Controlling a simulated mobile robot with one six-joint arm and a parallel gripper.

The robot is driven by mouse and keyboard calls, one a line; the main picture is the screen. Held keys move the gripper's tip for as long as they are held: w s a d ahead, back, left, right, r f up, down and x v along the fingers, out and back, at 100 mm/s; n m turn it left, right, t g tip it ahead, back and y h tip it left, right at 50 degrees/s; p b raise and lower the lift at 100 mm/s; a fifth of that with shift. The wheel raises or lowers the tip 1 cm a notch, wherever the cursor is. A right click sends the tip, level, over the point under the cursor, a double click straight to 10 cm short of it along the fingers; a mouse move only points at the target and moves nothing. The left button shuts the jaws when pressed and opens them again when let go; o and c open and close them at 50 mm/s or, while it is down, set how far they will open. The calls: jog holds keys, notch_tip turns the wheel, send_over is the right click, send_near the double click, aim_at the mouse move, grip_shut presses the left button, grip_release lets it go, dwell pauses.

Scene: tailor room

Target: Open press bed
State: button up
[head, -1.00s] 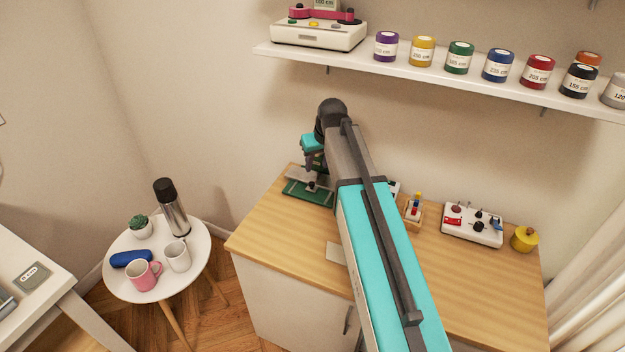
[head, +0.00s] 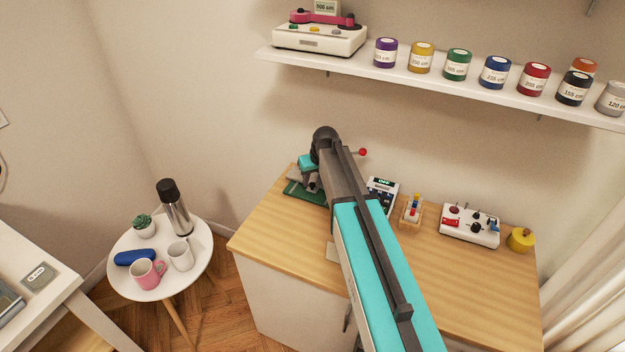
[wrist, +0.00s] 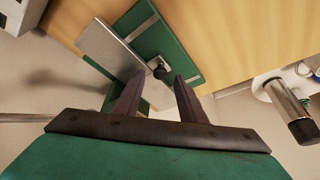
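The press has a green base (wrist: 172,36) with a grey metal plate (wrist: 112,48) that bears a black knob (wrist: 159,71). In the head view the green base (head: 303,193) is at the back left of the wooden cabinet top, partly hidden by my gripper. A lever with a red ball (head: 362,152) shows behind my arm. My gripper (wrist: 157,82) is open, its two dark fingers apart and pointing towards the knob. The knob appears just beyond the fingertips, between their lines. I cannot tell whether the fingers touch it or whether the plate lies flat.
A dark-faced device (head: 382,190), a small wooden rack (head: 411,211), a white control box (head: 470,226) and a yellow pot (head: 520,240) stand right of my arm. A round side table (head: 125,240) with a flask (head: 174,208) and mugs is left. A shelf (head: 430,78) hangs above.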

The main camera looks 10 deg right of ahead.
jog(key=shift+x, duration=0.85)
grip_shut()
